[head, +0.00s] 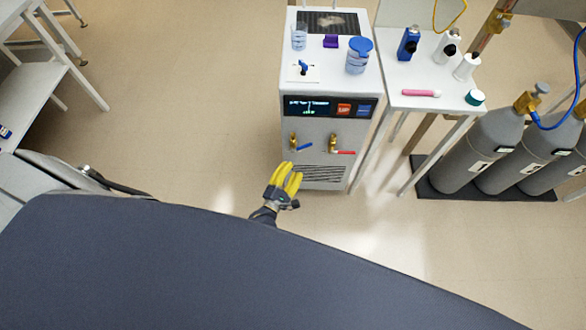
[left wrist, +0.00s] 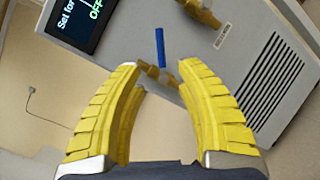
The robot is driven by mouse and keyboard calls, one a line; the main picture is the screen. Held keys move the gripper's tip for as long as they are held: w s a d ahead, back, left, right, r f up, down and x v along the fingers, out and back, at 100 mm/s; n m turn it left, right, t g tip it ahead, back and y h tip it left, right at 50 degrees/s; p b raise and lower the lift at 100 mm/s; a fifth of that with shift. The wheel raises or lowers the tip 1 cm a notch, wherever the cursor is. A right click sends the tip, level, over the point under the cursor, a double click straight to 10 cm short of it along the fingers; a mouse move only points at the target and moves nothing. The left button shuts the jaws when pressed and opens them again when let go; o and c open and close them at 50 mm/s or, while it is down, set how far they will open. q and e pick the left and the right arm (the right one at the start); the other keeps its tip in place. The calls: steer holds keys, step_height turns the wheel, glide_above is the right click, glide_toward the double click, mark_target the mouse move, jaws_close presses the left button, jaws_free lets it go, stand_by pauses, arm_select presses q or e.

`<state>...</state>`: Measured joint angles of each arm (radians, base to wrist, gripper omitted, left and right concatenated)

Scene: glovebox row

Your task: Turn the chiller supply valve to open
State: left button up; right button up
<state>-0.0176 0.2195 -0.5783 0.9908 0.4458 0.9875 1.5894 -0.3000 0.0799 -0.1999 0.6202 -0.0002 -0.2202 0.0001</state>
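The chiller (head: 325,100) is a white cabinet with a dark display, which also shows in the left wrist view (left wrist: 225,65). Its front carries two brass valves: one with a blue handle (head: 304,147), at left, and one with a red handle (head: 345,153), at right. I cannot read which is the supply. My left gripper (head: 293,169) is just below the blue-handled valve, its yellow fingers apart. In the left wrist view, brass fitting (left wrist: 153,74) shows between the fingertips and the blue handle (left wrist: 160,47) just beyond them; contact is unclear. My right gripper is not in view.
A white side table (head: 410,75) with bottles and a pink marker stands right of the chiller. Grey gas cylinders (head: 478,150) stand farther right. Jars and a blue switch (head: 303,67) are on the chiller top. The floor left of the chiller is clear.

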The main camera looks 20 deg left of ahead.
mark_target(302, 147)
arm_select(q)
steer(key=shift+s+d, duration=0.25)
steer(key=shift+s, duration=0.05)
steer(key=shift+c, duration=1)
steer(key=shift+w+r+n+y, duration=0.1)
steer(key=shift+r+n+y, duration=0.15)
steer(key=shift+n, duration=0.45)
steer(key=shift+c, duration=1.1)
steer(key=shift+w+a+r+n+y, duration=0.15)
steer(key=shift+w+a+n+y, duration=0.05)
steer(key=shift+n+y, duration=0.65)
steer(key=shift+c, duration=1.1)
steer(key=n, duration=0.1)
steer(key=n+g+y, duration=0.1)
steer(key=n, duration=0.2)
steer(key=shift+w+a+n+g+y, duration=0.15)
steer(key=shift+w+n+g+y, duration=0.15)
steer(key=shift+n, duration=0.05)
jaws_close()
steer(key=d+f+n+g+h, duration=0.15)
steer(key=d+n+g, duration=0.35)
steer(key=n, duration=0.7)
steer(key=w+a+t, duration=0.1)
steer(key=w, duration=0.8)
steer(key=shift+w+a+f, duration=0.15)
steer(key=shift+w+f, duration=0.2)
steer(key=shift+f, duration=0.05)
